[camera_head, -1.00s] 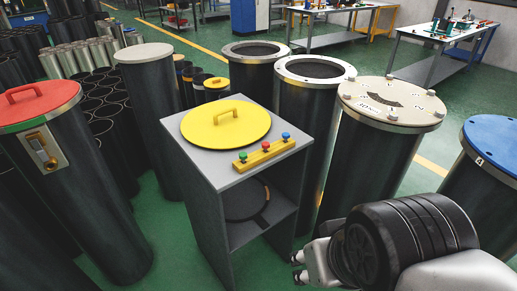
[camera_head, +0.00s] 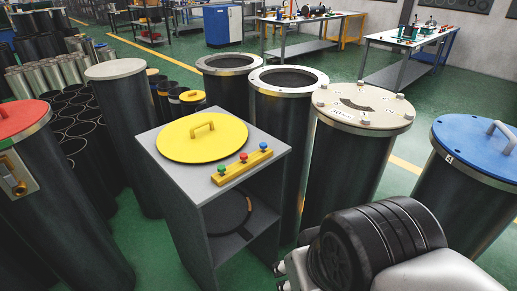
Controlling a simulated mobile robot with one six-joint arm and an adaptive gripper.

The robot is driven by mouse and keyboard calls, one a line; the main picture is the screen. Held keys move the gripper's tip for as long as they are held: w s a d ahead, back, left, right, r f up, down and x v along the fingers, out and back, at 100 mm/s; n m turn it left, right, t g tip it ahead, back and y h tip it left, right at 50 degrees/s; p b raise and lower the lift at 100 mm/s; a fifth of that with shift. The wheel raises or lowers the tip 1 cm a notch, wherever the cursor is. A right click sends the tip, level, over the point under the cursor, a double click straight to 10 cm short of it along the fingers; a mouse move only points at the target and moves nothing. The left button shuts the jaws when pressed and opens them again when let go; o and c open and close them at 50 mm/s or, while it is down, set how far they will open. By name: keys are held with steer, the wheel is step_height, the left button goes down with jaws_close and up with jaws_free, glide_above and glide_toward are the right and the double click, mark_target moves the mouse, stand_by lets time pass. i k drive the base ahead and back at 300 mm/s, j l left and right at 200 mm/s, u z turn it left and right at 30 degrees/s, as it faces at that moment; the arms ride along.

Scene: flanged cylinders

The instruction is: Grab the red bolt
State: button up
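The red bolt (camera_head: 243,157) is a small red-topped peg standing upright in the middle of a yellow bar (camera_head: 230,175). A green bolt (camera_head: 220,169) stands to its left and a blue bolt (camera_head: 263,147) to its right. The bar lies on the front right part of a grey cabinet's top (camera_head: 198,178). My gripper (camera_head: 281,276) shows only in part at the bottom, right of the cabinet and below the bar in the picture, apart from the bolts. My dark wrist hides much of it, so its opening is unclear. No held object shows.
A yellow lid with a handle (camera_head: 202,137) lies behind the bar. Tall dark cylinders stand around: a red-topped one (camera_head: 62,190) left, a pale-topped one (camera_head: 358,150) and a blue-topped one (camera_head: 470,190) right. Open flanged cylinders (camera_head: 287,81) stand behind. Green floor shows at front left.

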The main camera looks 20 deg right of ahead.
mark_target(243, 156)
steer(key=z, duration=0.45)
steer(key=i+j+z, duration=0.1)
steer(key=j+z, duration=0.15)
steer(key=z, duration=0.15)
steer(key=j+z, duration=0.6)
steer(key=z, duration=0.2)
steer(key=j+z, duration=0.4)
steer(key=k+j+z, duration=0.1)
steer(key=z, duration=0.3)
steer(key=k+j, duration=0.1)
steer(key=j, duration=0.2)
steer(key=k+j, duration=0.1)
steer(key=j, duration=0.15)
steer(key=k+j, duration=0.1)
steer(key=j, duration=0.2)
steer(key=z, duration=0.05)
